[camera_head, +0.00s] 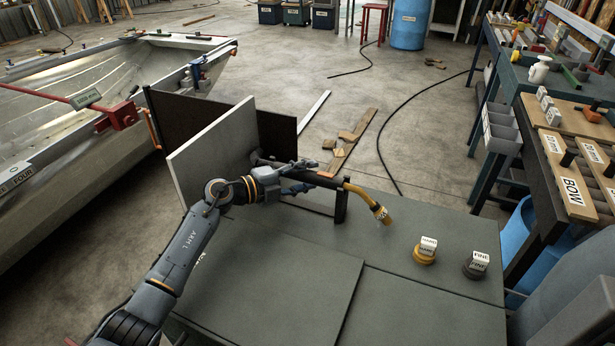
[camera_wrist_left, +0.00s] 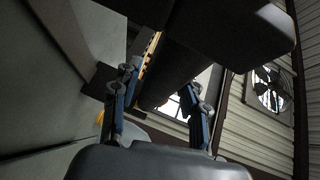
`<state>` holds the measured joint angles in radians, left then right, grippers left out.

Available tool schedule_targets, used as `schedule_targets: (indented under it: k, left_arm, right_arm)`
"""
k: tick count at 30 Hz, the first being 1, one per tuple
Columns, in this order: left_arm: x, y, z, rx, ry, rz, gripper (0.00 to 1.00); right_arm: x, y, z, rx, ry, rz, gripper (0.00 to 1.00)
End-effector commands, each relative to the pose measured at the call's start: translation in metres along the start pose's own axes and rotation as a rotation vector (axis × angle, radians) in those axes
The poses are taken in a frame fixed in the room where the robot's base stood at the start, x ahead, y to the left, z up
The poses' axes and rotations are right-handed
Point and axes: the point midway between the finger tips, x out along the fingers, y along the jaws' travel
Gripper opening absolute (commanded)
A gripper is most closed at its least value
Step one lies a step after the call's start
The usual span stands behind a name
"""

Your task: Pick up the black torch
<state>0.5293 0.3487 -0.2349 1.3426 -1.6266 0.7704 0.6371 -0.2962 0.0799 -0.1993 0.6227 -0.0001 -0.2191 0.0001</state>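The black torch (camera_head: 328,181) shows in the head view as a dark handle with a bent yellow neck and nozzle at its right end. It lies roughly level above the grey table, by a short dark upright support (camera_head: 341,206). My left gripper (camera_head: 302,177) is at the handle, with blue-grey fingers beside it; they hide part of it. In the left wrist view the two fingers (camera_wrist_left: 163,84) stand apart, with a dark bar, apparently the handle, between them. A light gap shows by the right finger, so no firm grip is visible. My right gripper is out of view.
The grey table (camera_head: 440,290) carries a yellow puck (camera_head: 425,256) and a dark puck (camera_head: 474,269) with labelled white blocks. A pale upright panel (camera_head: 217,150) stands close behind my left forearm. A workbench (camera_head: 550,140) is at right, a boat hull (camera_head: 60,140) at left.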

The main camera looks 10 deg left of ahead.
Motion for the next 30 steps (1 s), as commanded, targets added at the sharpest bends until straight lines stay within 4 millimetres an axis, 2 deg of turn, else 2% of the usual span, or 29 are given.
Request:
schedule_targets:
  k: [1,5,17,30]
  left_arm:
    - [0.0,0.0,0.0,0.0,0.0,0.0,0.27]
    - [0.0,0.0,0.0,0.0,0.0,0.0,0.01]
    - [-0.001,-0.008,0.0,0.003,0.0,-0.005,0.0]
    - [-0.013,-0.084,-0.01,0.005,-0.001,-0.006,0.0]
  right_arm:
    - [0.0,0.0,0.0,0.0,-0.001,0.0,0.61]
    - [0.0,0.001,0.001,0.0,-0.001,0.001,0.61]
    - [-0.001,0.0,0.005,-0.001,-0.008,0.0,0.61]
    - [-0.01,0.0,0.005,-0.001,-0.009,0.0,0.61]
